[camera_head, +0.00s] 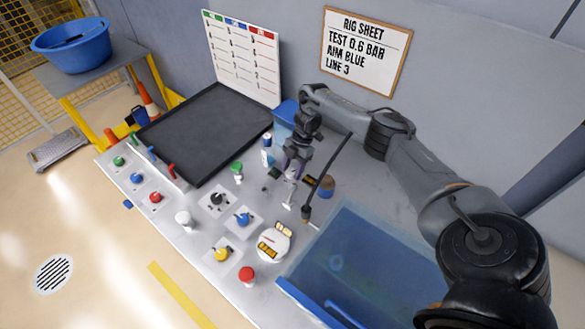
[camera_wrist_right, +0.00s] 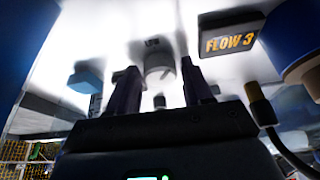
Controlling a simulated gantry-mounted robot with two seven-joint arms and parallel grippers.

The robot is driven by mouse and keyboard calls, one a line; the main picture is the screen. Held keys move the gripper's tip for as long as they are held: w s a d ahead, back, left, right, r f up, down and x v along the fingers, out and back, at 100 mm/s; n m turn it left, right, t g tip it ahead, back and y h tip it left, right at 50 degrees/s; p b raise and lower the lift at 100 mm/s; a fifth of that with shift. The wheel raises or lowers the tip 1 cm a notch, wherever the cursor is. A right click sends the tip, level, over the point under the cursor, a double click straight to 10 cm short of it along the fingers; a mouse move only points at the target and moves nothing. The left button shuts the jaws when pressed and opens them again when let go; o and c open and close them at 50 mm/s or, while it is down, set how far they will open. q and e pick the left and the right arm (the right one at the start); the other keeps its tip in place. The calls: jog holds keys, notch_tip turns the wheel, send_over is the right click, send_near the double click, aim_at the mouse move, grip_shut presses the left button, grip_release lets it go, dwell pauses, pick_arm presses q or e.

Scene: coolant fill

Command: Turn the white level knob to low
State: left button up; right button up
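A white-grey knob (camera_wrist_right: 159,66), which looks like the level knob, shows in the right wrist view beside a small dark label that is too blurred to read surely. My right gripper (camera_wrist_right: 158,68) points at it, with its two dark fingers apart on either side of the knob and small gaps showing. In the head view my right gripper (camera_head: 292,172) is low over the back part of the panel, and its fingers largely hide the knob. Whether the fingers touch the knob I cannot tell. My left gripper is not in view.
A FLOW 3 label (camera_wrist_right: 230,42) is right of the knob. A hanging hose (camera_head: 307,205) and brown-topped blue container (camera_head: 326,186) stand close to my right gripper. A blue tank (camera_head: 375,270), round gauge (camera_head: 275,242), green-capped bottle (camera_head: 237,170) and several coloured knobs surround it.

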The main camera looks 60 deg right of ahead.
jog(key=p+v, duration=0.4)
jog(key=v, duration=0.6)
jog(key=shift+d+r, duration=0.2)
jog(key=shift+r, duration=0.2)
jog(key=shift+o, duration=0.5)
jog(key=shift+s, duration=0.1)
